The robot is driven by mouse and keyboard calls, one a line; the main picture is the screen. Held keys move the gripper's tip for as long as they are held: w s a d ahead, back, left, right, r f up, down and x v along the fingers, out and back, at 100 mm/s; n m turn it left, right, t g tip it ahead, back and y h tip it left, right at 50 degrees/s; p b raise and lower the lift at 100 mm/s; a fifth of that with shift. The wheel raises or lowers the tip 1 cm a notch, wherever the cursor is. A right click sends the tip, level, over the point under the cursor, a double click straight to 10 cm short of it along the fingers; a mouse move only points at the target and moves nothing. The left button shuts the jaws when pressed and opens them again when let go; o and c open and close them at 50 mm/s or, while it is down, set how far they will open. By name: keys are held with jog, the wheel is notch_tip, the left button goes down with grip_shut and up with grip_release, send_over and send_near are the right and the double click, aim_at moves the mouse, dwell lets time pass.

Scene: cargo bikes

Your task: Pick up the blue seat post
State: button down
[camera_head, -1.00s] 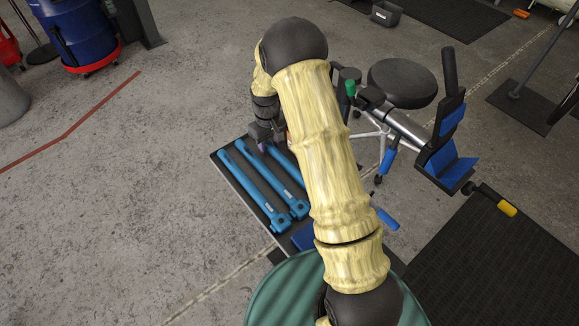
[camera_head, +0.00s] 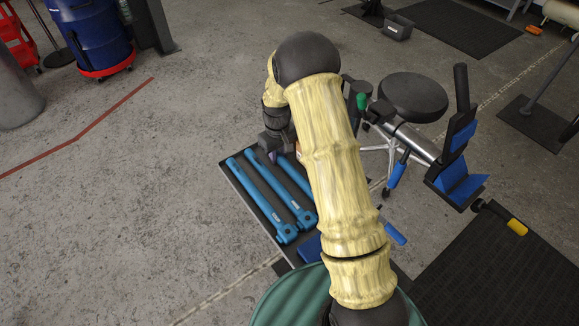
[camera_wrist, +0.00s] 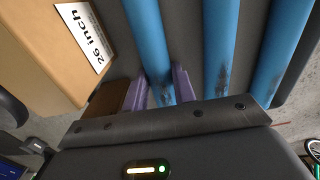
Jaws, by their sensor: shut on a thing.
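Three blue seat posts lie side by side on a dark tray (camera_head: 237,180) in the head view. The left post (camera_head: 262,200) and middle post (camera_head: 284,193) show most of their length; my arm partly covers the right one (camera_head: 293,176). In the wrist view, my gripper's purple fingers (camera_wrist: 160,88) are shut on the leftmost post (camera_wrist: 149,40), one finger on each side. The other two posts (camera_wrist: 219,45) (camera_wrist: 272,65) lie beside it, apart from the fingers. In the head view my gripper (camera_head: 274,152) is over the far end of the posts.
A cardboard box (camera_wrist: 40,50) labelled "26 inch" stands close beside the held post. A black stool (camera_head: 413,95) and a repair stand with blue clamp parts (camera_head: 460,180) are right of my arm. A blue drum (camera_head: 92,35) stands far left.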

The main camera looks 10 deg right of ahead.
notch_tip(320, 180, up, 10)
dwell(0.5)
dwell(0.5)
